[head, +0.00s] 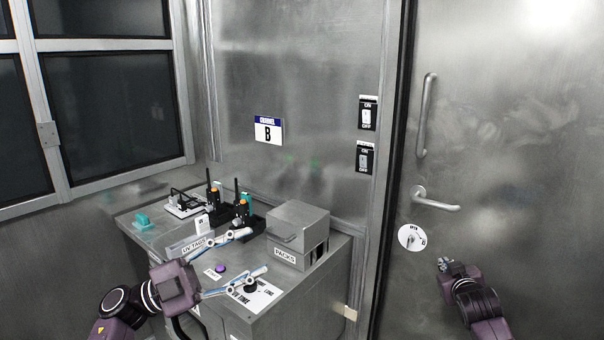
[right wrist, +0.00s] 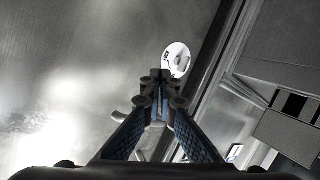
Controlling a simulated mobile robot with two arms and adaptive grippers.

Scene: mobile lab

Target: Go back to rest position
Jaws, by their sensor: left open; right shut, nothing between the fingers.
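My left gripper (head: 245,262) is open and empty, its two fingers spread above the metal cabinet top near a purple button and a printed label. My right gripper (head: 444,264) is shut and empty in front of the metal door (head: 520,130), just below and to the right of a round white lock plate (head: 411,238). In the right wrist view its closed fingertips (right wrist: 160,76) point toward the round plate (right wrist: 177,59), which shows just beyond them. I cannot tell whether the fingertips touch the door.
A metal cabinet (head: 328,269) carries a PACKS box (head: 298,226), radios (head: 241,215), a UV TAGS holder (head: 188,246) and a teal item (head: 143,221). The door has a lever handle (head: 435,199) and a vertical bar (head: 427,115). Two switches (head: 367,114) are on the wall.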

